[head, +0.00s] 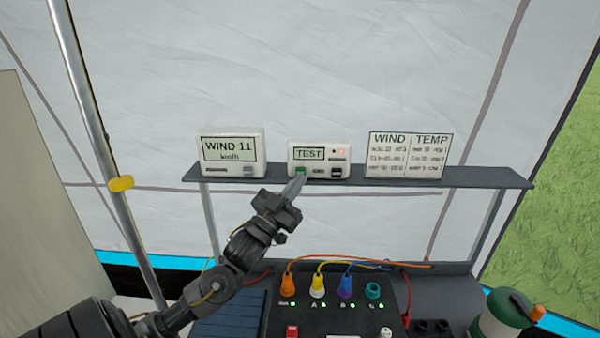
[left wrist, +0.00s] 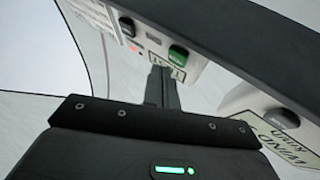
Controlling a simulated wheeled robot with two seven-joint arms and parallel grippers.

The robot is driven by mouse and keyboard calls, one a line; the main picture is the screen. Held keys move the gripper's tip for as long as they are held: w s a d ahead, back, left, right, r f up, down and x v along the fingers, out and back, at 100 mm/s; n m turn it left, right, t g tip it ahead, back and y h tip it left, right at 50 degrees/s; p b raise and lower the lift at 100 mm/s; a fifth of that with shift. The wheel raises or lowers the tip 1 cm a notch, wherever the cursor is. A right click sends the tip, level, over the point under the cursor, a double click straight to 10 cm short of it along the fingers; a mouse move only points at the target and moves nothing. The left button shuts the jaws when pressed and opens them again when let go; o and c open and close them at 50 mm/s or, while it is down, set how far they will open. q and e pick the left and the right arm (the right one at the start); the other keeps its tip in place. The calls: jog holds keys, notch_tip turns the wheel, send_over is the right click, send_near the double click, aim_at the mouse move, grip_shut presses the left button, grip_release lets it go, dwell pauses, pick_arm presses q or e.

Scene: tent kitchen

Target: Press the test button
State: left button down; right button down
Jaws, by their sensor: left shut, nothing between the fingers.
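The test unit (head: 320,155) is a small white box labelled TEST on the dark shelf, with a red light lit at its upper right. Its green button (head: 300,170) is at the lower left of its face, beside a dark switch (head: 336,172). My left gripper (head: 299,178) is shut and empty, its fingertips in front of the green button, partly covering it. In the left wrist view, the shut fingers (left wrist: 161,85) point at the unit, and the green button (left wrist: 178,54) shows close beside their tips. I cannot tell whether they touch. My right gripper is not in view.
A WIND 11 display (head: 231,152) stands left on the shelf (head: 480,178), and a WIND/TEMP card (head: 407,155) stands right. Below is a dark panel (head: 330,318) with coloured plugs and cables. A metal pole (head: 95,130) rises at left; a green-white canister (head: 503,315) is lower right.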

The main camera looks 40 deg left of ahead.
pick_arm(q)
jog(key=shift+s+d+p, duration=0.35)
jog(key=shift+s+d, duration=0.4)
jog(key=shift+s, duration=0.25)
jog(key=shift+s+d+p, duration=0.35)
jog(key=shift+s+d, duration=0.4)
jog(key=shift+s, duration=0.2)
